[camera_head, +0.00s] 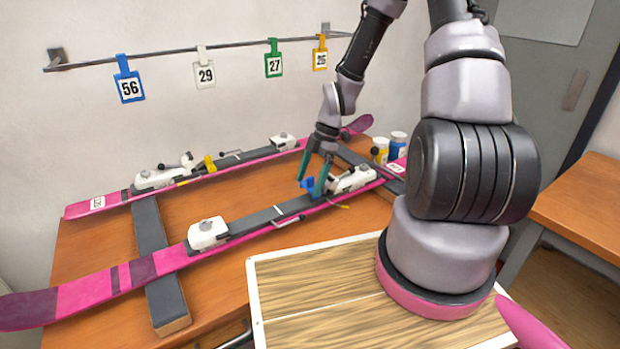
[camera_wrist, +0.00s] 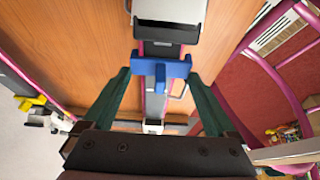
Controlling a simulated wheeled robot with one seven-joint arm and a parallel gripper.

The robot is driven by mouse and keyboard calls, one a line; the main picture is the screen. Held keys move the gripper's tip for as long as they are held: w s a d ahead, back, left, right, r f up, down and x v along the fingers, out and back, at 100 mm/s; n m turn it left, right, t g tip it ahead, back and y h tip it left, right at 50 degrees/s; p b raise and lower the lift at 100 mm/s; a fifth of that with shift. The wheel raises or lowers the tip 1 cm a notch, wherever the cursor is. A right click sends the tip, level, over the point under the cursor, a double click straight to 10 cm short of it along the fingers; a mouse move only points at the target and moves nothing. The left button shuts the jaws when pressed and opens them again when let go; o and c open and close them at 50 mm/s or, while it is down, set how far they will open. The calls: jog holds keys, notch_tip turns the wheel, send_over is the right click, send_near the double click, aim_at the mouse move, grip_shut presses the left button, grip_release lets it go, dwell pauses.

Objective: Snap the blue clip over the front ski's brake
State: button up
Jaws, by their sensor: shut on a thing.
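The front ski (camera_head: 75,296) is pink and lies across two dark supports, with a dark plate and white bindings. My gripper (camera_head: 313,187) points down over this ski, just left of its right-hand binding (camera_head: 352,179). Its green fingers are shut on the blue clip (camera_head: 309,183). In the wrist view the blue clip (camera_wrist: 160,68) sits crosswise between the fingertips, above the ski's narrow strip and close to the binding (camera_wrist: 168,22). A thin brake arm with a yellow tip (camera_head: 343,206) sticks out beside the ski. I cannot tell whether the clip touches the brake.
The back ski (camera_head: 88,206) lies parallel, with a yellow clip (camera_head: 209,164) by its binding. Small jars (camera_head: 397,146) stand at the right. Numbered tags, such as the blue 56 (camera_head: 129,86), hang from a wall rail. Bare bench (camera_head: 235,270) shows before the front ski.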

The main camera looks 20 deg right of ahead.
aim_at(311, 185)
jog(key=shift+f, duration=1.65)
jog(key=o, duration=1.1)
jog(key=shift+o, duration=0.2)
jog(key=shift+r, duration=0.15)
jog(key=shift+r, duration=4.9)
